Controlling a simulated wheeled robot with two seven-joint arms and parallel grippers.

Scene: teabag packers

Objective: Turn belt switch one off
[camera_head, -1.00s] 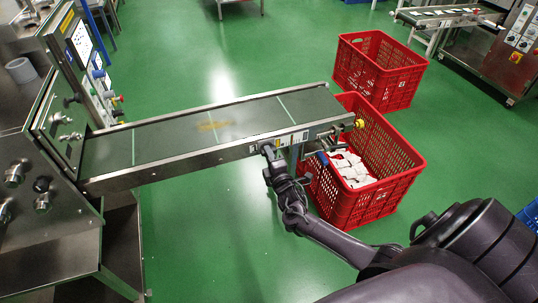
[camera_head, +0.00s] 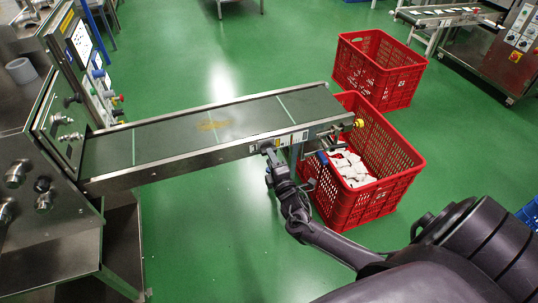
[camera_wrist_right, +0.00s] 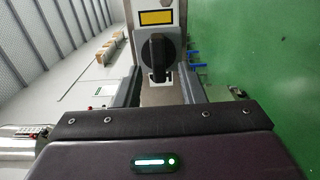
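In the head view my right gripper (camera_head: 269,149) is at the near side rail of the conveyor belt (camera_head: 190,127), and the switch is hidden there by the gripper. My left gripper is not in view.
A red crate (camera_head: 350,213) with white packets stands under the belt's right end, close to my right arm. Another red crate (camera_head: 378,84) is behind it. A steel machine (camera_head: 40,240) stands at the left. Green floor is clear in front of the belt.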

